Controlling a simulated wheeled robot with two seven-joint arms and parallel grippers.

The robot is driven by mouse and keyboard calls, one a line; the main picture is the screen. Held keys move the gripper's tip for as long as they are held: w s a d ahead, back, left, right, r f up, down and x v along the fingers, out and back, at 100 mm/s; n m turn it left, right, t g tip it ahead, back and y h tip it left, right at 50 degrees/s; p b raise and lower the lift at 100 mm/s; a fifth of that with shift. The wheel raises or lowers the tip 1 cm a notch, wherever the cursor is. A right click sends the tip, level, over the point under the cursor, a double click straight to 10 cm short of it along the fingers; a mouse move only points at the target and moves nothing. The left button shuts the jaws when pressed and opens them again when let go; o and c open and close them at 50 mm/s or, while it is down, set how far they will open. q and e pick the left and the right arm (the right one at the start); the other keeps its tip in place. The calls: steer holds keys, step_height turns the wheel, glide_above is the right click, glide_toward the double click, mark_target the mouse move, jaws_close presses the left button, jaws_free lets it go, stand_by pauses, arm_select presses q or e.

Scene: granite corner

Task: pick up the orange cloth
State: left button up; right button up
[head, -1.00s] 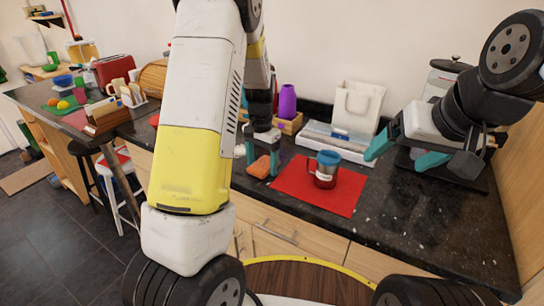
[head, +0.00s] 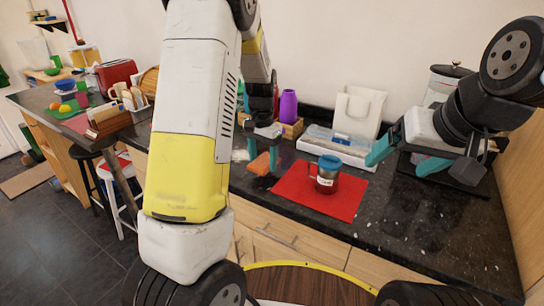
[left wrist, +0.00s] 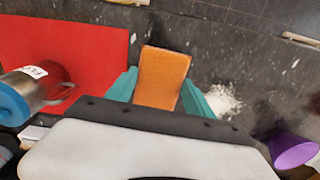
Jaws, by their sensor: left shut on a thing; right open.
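The orange cloth (head: 259,164) is a small folded piece, partly hidden by my left arm and fingers in the head view. In the left wrist view the orange cloth (left wrist: 162,77) sits between the teal fingers. My left gripper (head: 262,158) is shut on it, just left of the red mat. My left gripper (left wrist: 164,92) also shows in the left wrist view. I cannot tell clearly whether the cloth is off the counter. My right gripper (head: 402,160) is open and empty, above the counter on the right.
A red mat (head: 340,208) holds a steel mug (head: 327,178) with a blue lid. A purple vase (head: 288,106), a white bag (head: 357,112) and a glass jar stand along the wall. White powder (left wrist: 223,100) lies beside the cloth.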

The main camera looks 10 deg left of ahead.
arm_select(q)
steer(key=s+d+r, duration=0.1)
steer(key=s+d, duration=0.3)
steer(key=s, duration=0.3)
steer(key=s+d+r, duration=0.1)
steer(key=s+d, duration=0.3)
steer(key=s, duration=0.3)
steer(key=shift+w, duration=0.1)
